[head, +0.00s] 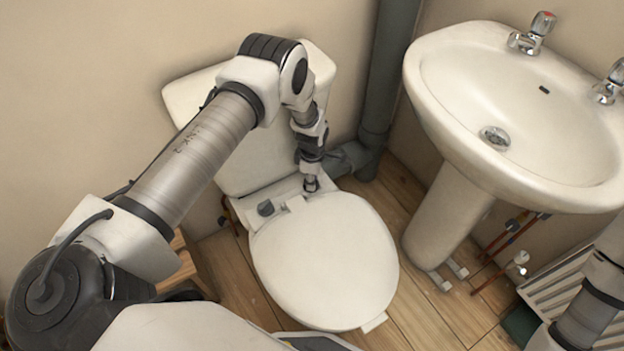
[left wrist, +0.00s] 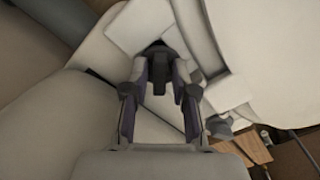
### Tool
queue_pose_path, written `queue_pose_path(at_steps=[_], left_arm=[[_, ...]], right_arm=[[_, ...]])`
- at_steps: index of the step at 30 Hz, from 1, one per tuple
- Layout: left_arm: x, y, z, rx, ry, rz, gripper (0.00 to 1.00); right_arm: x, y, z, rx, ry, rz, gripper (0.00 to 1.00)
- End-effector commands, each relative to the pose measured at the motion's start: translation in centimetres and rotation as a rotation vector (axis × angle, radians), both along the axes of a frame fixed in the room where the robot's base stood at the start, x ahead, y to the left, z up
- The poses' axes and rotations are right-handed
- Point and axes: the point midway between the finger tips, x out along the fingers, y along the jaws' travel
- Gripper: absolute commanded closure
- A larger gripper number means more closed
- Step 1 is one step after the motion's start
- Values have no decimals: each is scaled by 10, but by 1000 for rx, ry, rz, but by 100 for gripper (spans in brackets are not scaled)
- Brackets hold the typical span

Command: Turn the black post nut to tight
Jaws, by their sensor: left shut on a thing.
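The black post nut (left wrist: 157,55) shows in the left wrist view as a dark piece between my fingers, at the hinge edge of the white toilet seat (head: 325,262). My left gripper (head: 311,186) points down at the back right of the seat in the head view and is shut on the nut. The gripper also shows in the left wrist view (left wrist: 159,82), with a finger on each side of the nut. The gripper and wrist hide most of the nut in the head view. How tight it sits cannot be told. My right gripper is out of view.
A dark grey knob (head: 265,208) stands at the seat's other hinge. The white cistern (head: 245,150) is close behind my left wrist. A grey waste pipe (head: 385,90) and a pedestal basin (head: 520,115) are to the right. Bare wooden floor (head: 400,310) lies between toilet and basin.

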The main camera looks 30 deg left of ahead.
Motion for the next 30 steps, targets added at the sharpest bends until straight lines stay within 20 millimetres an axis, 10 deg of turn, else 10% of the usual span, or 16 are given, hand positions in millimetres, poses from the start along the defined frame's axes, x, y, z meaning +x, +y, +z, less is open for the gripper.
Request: queue_pose_path(at_steps=[30], left_arm=[[-2, 0, 0, 0, 1, -675, 100]], right_arm=[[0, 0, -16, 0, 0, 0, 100]])
